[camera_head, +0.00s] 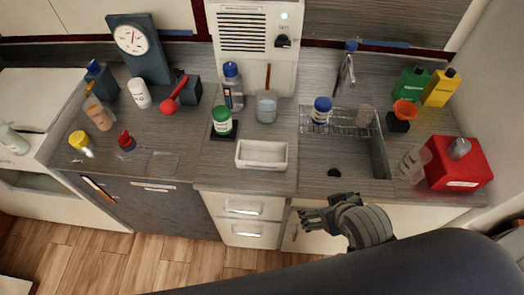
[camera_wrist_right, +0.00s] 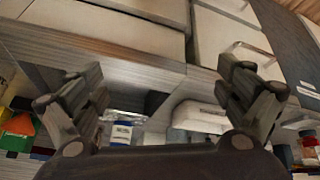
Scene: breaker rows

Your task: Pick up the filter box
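I cannot tell for sure which object is the filter box. A red box-shaped container (camera_head: 459,172) with a grey top piece stands at the counter's right end. A shallow white open tray (camera_head: 262,165) sits at the front middle, and it shows in the wrist view (camera_wrist_right: 200,117). My right gripper (camera_head: 310,217) is in front of the counter edge, below the sink and apart from every object. In the wrist view my right gripper (camera_wrist_right: 165,92) has its fingers spread wide with nothing between them. My left gripper is not in view.
A sink (camera_head: 355,160) with a wire rack and a blue-lidded jar (camera_head: 321,110) lies behind my right gripper. A green-lidded jar (camera_head: 221,122), beaker (camera_head: 266,107) and scale (camera_head: 137,45) stand left. Green and yellow containers (camera_head: 440,88) stand back right. Drawers (camera_head: 245,208) are below.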

